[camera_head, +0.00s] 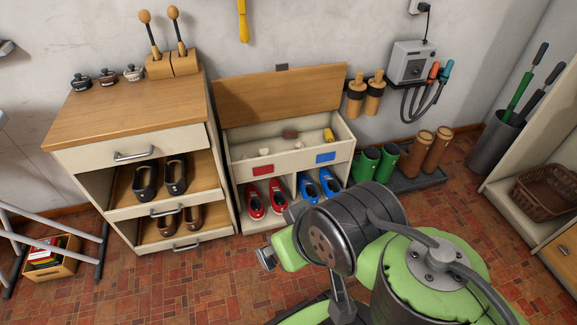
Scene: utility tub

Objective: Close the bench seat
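The bench (295,163) is a low white unit against the wall, with shoe spaces below. Its wooden seat lid (282,97) stands raised, tilted back against the wall, with a small dark tab at the top edge. The open compartment holds a few small items, among them a yellow one (328,135) and a brown one (290,133). My gripper (264,258) is in front of and below the bench, apart from it, pointing left. Its fingers are small and partly hidden, so I cannot tell whether they are open.
Red shoes (267,198) and blue shoes (319,186) sit in the bench's lower spaces. A shoe cabinet (133,147) with pulled-out drawers stands at the left. Green boots (377,163) stand at the right on a dark tray.

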